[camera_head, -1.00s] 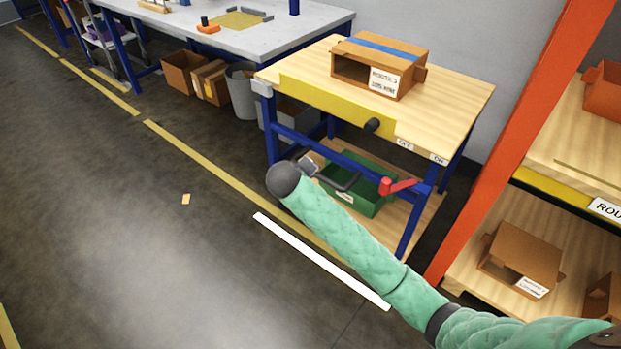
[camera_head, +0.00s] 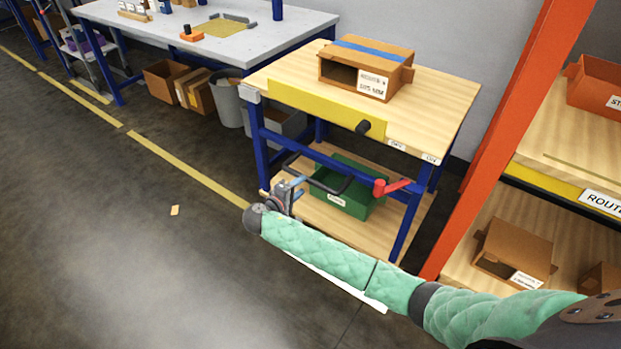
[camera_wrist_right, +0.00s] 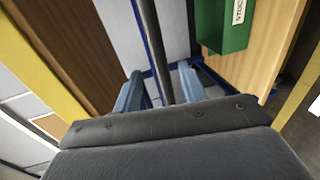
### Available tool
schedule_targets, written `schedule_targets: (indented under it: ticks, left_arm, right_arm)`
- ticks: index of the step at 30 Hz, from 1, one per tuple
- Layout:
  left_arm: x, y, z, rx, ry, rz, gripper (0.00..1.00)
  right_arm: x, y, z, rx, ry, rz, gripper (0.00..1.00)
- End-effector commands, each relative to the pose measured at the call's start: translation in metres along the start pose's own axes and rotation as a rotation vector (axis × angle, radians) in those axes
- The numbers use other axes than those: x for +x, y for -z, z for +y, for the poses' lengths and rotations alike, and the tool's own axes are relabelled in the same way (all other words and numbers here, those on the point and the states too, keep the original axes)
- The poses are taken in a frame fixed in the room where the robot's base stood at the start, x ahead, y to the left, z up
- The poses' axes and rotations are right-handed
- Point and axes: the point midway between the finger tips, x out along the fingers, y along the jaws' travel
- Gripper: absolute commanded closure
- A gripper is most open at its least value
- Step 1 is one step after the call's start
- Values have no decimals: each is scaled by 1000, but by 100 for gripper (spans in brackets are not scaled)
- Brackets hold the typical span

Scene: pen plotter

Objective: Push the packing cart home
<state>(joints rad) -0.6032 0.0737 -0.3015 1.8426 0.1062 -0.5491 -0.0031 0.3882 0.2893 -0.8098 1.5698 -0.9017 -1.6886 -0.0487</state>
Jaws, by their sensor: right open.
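The packing cart has a light wooden top (camera_head: 440,105), a yellow front edge, blue legs and a lower wooden shelf. A black bar handle (camera_head: 328,188) sticks out at its front, below the top. My right gripper (camera_head: 297,188) is at the left end of this handle, jaws open. In the right wrist view its two blue-grey fingers (camera_wrist_right: 160,80) stand on either side of the black bar (camera_wrist_right: 150,40), not closed on it. Whether they touch it I cannot tell. A red lever (camera_head: 392,187) sits right of the handle. My left gripper is out of view.
An open cardboard box (camera_head: 392,65) stands on the cart and a green bin (camera_head: 355,205) on its shelf. An orange-framed rack (camera_head: 505,130) stands close on the right, a grey workbench (camera_head: 290,30) behind left. A white floor strip lies partly under my arm.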

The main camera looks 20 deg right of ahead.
Motion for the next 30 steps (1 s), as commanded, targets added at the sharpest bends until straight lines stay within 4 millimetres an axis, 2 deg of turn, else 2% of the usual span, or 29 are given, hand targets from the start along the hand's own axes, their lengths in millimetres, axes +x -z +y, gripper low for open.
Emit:
schedule_targets:
  ticks: [5,16,20,27,30]
  left_arm:
    - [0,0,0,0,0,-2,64]
    - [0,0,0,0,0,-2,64]
    - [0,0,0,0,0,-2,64]
    - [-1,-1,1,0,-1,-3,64]
    - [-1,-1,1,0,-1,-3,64]
  right_arm:
    - [15,0,0,-1,-1,-1,59]
    - [66,0,1,0,-1,-1,59]
    - [74,0,0,0,1,0,59]
    - [75,0,0,0,2,0,59]
    - [75,0,0,0,2,0,78]
